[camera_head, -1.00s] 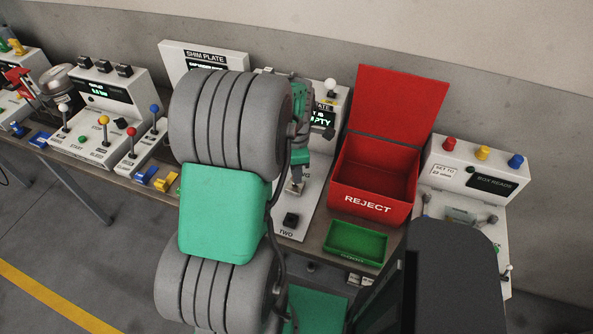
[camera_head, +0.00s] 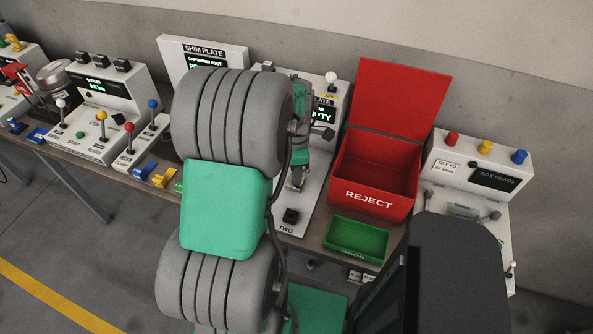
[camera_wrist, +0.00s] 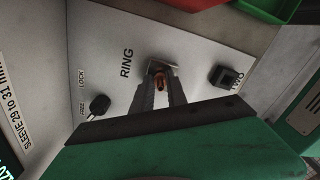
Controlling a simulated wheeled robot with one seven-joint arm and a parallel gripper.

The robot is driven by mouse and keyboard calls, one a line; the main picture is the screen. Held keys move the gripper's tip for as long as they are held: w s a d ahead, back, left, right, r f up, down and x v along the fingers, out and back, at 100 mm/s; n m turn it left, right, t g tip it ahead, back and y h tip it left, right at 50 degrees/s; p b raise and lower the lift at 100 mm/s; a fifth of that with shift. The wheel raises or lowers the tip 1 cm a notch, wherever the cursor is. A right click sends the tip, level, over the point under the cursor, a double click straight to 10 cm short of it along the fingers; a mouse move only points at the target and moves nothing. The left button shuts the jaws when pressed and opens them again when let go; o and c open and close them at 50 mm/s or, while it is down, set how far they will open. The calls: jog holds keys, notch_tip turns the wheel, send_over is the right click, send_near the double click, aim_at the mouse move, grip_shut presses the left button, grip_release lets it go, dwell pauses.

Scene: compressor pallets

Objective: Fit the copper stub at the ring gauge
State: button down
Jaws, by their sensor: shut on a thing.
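The copper stub (camera_wrist: 160,82) shows between my gripper's fingertips (camera_wrist: 160,92) in the wrist view; my gripper is shut on it. In the head view my gripper (camera_head: 298,183) is low over the panel, and my arm hides much of the gauge.
A black FREE/LOCK knob (camera_wrist: 99,105) and a black button (camera_wrist: 224,76) marked TWO flank the gauge. The red REJECT bin (camera_head: 372,200) and a green tray (camera_head: 356,239) stand to the right. The shim plate station (camera_head: 203,50) is behind my arm.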

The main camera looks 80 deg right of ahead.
jog(key=shift+f, duration=0.25)
jog(key=c, duration=1.2)
grip_release()
jog(key=shift+c, duration=0.2)
notch_tip(320, 180, up, 8)
jog(key=shift+f+b, duration=0.1)
jog(key=shift+b, duration=0.45)
